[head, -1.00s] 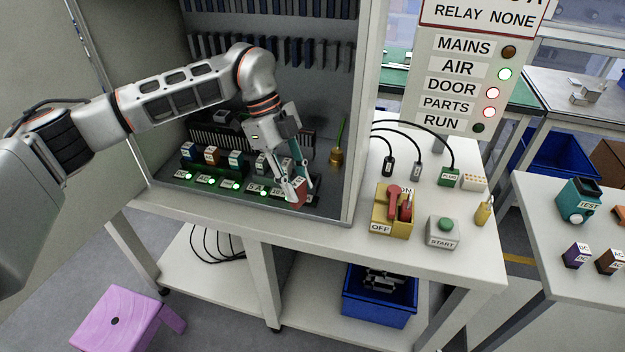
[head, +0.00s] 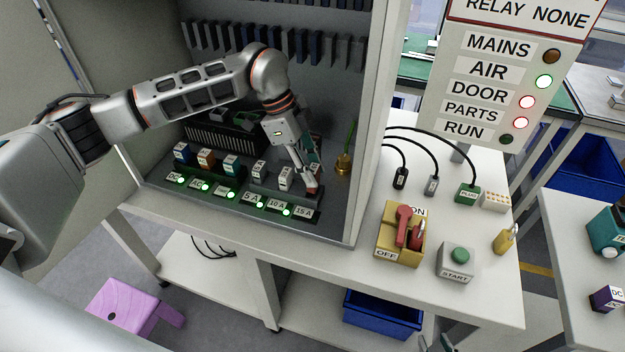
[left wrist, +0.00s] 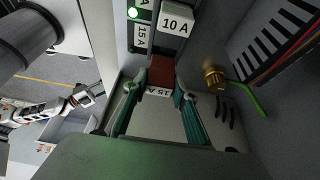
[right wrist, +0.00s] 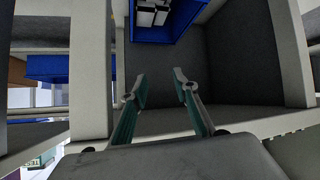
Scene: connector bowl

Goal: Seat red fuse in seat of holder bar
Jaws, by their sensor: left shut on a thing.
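The red fuse (head: 312,187) is between the fingertips of my left gripper (head: 308,182), at the right end of the holder bar, just behind the 15 A label (head: 304,212). In the left wrist view the red fuse (left wrist: 161,70) shows between the fingers, with a 15 A label on its near face, in line with the white 10 A fuse (left wrist: 175,22). The seat under it is hidden, so I cannot tell how deep it sits. My right gripper (right wrist: 160,82) is open and empty, facing the lower shelf.
White fuses (head: 285,178) stand close to the left of the red one. A yellow switch box (head: 400,240) and START button (head: 457,260) stand on the bench. A blue bin (right wrist: 165,35) is below.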

